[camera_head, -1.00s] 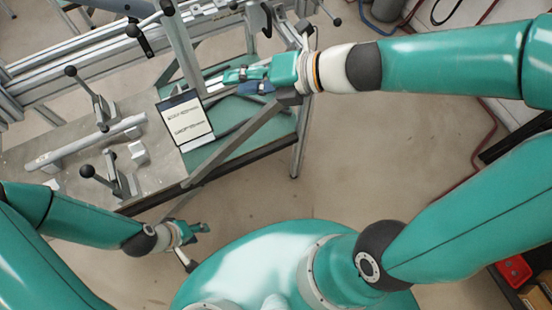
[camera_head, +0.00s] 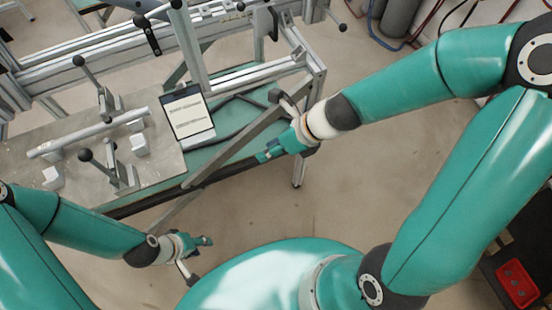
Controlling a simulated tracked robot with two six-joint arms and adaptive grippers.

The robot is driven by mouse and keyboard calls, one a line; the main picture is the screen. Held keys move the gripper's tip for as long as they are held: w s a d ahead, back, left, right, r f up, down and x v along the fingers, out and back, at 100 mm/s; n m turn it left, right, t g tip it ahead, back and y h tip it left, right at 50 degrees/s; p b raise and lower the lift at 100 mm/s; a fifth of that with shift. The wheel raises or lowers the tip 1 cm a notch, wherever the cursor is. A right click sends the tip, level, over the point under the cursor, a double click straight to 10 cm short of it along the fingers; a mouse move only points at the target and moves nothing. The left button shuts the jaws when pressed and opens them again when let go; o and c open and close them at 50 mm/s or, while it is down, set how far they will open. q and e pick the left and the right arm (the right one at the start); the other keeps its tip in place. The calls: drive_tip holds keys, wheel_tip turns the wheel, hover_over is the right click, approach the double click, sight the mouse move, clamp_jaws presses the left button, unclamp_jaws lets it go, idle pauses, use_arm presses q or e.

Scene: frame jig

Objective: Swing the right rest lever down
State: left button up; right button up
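Several black-knobbed levers show; which one is the right rest lever I cannot tell for sure. On the grey plate (camera_head: 50,128), one lever (camera_head: 90,75) leans up behind a light tube (camera_head: 88,134), and another lever (camera_head: 101,166) stands tilted up in front of it. My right gripper (camera_head: 268,154) is by the frame's front right corner, apart from these levers. My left gripper (camera_head: 207,241) is below the bench edge. Both look empty; their finger gaps are unclear.
A tablet-like panel (camera_head: 187,111) with a white screen stands right of the plate. Aluminium rails (camera_head: 105,55) and an upright post (camera_head: 190,45) fill the back. A diagonal brace (camera_head: 245,145) runs near my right gripper. Clear floor (camera_head: 300,215) lies in front.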

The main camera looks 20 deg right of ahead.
drive_tip(key=shift+s+d+f+n, duration=0.1)
drive_tip(key=shift+s+f+n, duration=0.2)
drive_tip(key=shift+f, duration=0.25)
drive_tip(key=shift+s+d+f+n, duration=0.1)
drive_tip(key=shift+s+f+n, duration=0.1)
drive_tip(key=shift+f+n, duration=0.25)
